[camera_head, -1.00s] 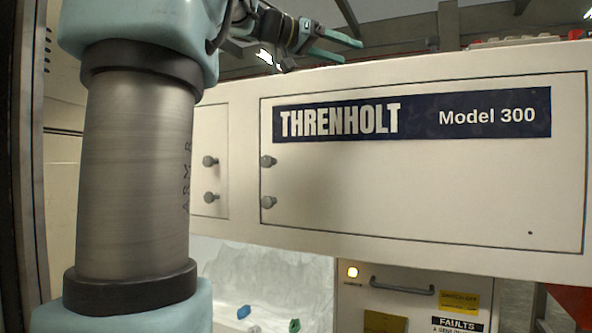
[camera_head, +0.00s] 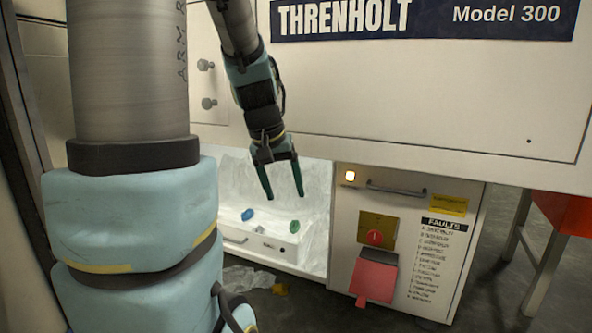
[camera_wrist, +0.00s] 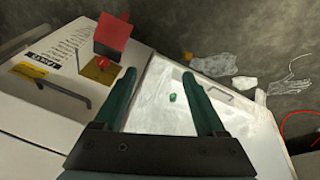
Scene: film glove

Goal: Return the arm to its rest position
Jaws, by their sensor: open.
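My arm (camera_head: 130,70) rises at the left of the head view, with its forearm coming down from the top. My gripper (camera_head: 285,194) hangs below it in front of the lit opening of the white cabinet, fingers pointing down. Its two green fingers are apart with nothing between them. In the wrist view my gripper (camera_wrist: 159,73) is also open and empty, above the white drawer. A small green piece (camera_wrist: 172,97) shows beyond and below the fingers. It also shows in the head view (camera_head: 294,227), apart from the fingertips.
The white THRENHOLT cabinet (camera_head: 420,90) fills the middle. A blue piece (camera_head: 247,214) lies in the opening. A panel with a handle (camera_head: 396,189) and a red flap (camera_head: 374,280) stands at right. Clear plastic (camera_head: 247,278) and a yellow scrap (camera_head: 280,289) lie on the floor.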

